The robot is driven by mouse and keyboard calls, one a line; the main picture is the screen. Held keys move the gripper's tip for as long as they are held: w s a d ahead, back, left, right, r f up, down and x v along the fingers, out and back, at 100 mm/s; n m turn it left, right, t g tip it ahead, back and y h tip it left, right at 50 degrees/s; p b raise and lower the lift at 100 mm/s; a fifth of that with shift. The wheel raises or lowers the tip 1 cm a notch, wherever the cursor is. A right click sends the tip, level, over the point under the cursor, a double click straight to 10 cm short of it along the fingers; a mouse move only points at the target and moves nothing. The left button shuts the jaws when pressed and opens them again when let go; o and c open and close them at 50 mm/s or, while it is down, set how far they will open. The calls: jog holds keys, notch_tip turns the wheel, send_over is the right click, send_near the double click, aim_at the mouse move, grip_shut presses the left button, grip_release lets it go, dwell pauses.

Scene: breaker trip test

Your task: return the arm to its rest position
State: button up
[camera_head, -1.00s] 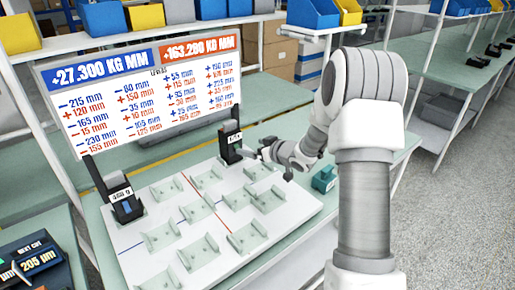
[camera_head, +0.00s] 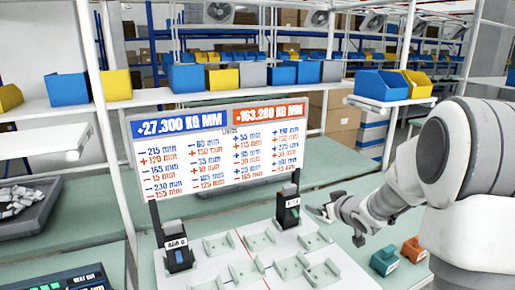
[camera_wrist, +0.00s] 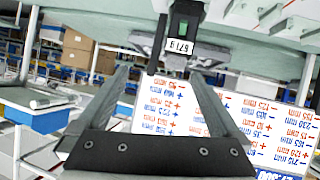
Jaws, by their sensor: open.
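My gripper (camera_head: 322,212) is at the end of my white and grey arm, just right of the right black breaker (camera_head: 288,212) on the white board. In the wrist view my gripper (camera_wrist: 160,76) shows two dark fingers spread apart with nothing between them. That view is upside down, and a black breaker (camera_wrist: 183,28) with a white label shows just beyond the fingertips. Whether the fingers touch it I cannot tell. My arm reaches in from the right edge of the head view.
A second black breaker (camera_head: 178,252) stands at the board's left. Clear holders (camera_head: 258,242) sit on the white board (camera_head: 202,272). A large number sign (camera_head: 220,150) rises behind. Teal (camera_head: 384,260) and orange (camera_head: 414,249) blocks lie to the right. Shelves with bins stand behind.

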jog(key=s+r+m+g+h, duration=0.1)
jog(key=s+r+m+h, duration=0.1)
jog(key=s+r, duration=0.45)
jog(key=s+r+m+g+h, duration=0.1)
jog(key=s+r+g+h, duration=0.15)
jog(key=s, duration=0.65)
jog(key=s+a+g+y, duration=0.1)
jog(key=s+a, duration=0.2)
jog(key=s, duration=0.7)
jog(key=s+a+g+y, duration=0.1)
jog(key=s+a, duration=0.3)
jog(key=s, duration=0.7)
jog(key=shift+a+f+m+g, duration=0.2)
jog(key=shift+f+m+g, duration=0.15)
jog(key=shift+g, duration=0.2)
